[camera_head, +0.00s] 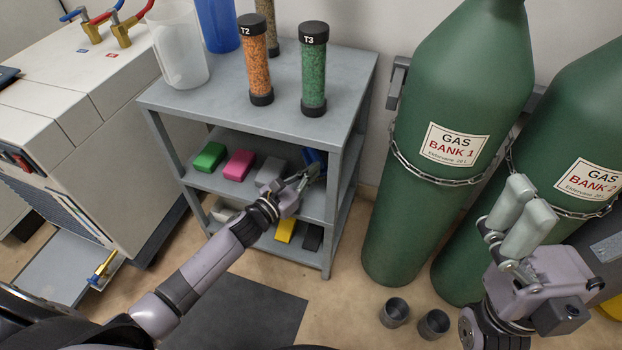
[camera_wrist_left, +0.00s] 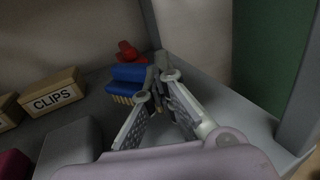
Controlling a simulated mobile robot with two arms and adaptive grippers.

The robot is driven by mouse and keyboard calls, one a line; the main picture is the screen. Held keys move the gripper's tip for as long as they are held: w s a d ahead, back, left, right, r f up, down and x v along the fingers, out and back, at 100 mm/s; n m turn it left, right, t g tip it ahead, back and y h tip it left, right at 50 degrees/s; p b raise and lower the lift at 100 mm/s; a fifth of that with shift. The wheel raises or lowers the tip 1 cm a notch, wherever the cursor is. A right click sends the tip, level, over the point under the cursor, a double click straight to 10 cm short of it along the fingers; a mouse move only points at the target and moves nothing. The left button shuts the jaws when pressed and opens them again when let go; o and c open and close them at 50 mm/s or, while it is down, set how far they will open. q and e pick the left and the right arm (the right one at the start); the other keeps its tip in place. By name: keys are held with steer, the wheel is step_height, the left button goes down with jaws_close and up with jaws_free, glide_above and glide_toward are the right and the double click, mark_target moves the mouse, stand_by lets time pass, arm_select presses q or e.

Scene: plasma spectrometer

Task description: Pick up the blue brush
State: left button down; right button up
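The blue brush (camera_head: 314,160) lies on the middle shelf of the grey rack, at its right end. In the left wrist view the brush (camera_wrist_left: 130,75) has a blue body and yellow bristles. My left gripper (camera_head: 306,174) reaches into that shelf, with its fingertips at the brush. In the left wrist view the left gripper's fingertips (camera_wrist_left: 157,76) come close together at the right end of the brush and hide that end. I cannot tell whether they grip it. My right gripper (camera_head: 520,217) is off to the right before the gas cylinders, its fingers together and empty.
Green (camera_head: 209,156), pink (camera_head: 239,165) and grey (camera_head: 271,170) blocks share the shelf. A red object (camera_wrist_left: 127,50) is behind the brush, and a CLIPS box (camera_wrist_left: 52,92) is left. Tubes T2 (camera_head: 254,62) and T3 (camera_head: 314,70) stand on the rack top (camera_head: 205,102).

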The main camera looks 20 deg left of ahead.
arm_select(q)
steer(key=c, duration=2.4)
jaws_free()
steer(key=shift+w, duration=0.2)
steer(key=c, duration=2.1)
jaws_free()
steer(key=o, duration=2)
steer(key=shift+c, duration=0.2)
steer(key=shift+s+a, duration=0.1)
steer(key=shift+s, duration=0.05)
